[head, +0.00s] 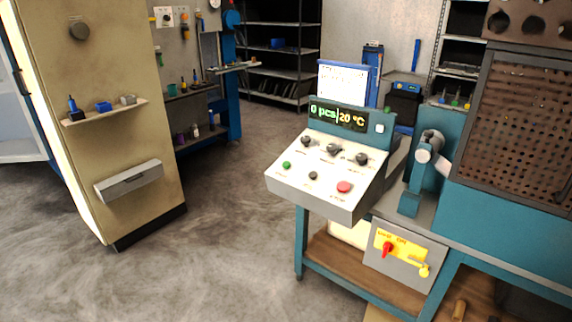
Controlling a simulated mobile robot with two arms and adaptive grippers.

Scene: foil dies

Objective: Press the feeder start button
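A control panel (321,192) with a sloped white face stands on a teal bench in the middle of the head view. Its lower row has a green button (286,165) at the left, a small black button or knob (313,175) in the middle and a larger red button (344,187) at the right. The labels are too small to read, so I cannot confirm which is the feeder start button. Three dark knobs sit in the upper row. The display (338,116) above reads "0 pcs" and "20 °C". Neither of my grippers is in view.
A grey box with a yellow plate and red switch (388,248) hangs below the panel. A teal machine with a perforated guard (520,125) stands at the right. A beige cabinet (105,130) stands at the left. The concrete floor between is clear.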

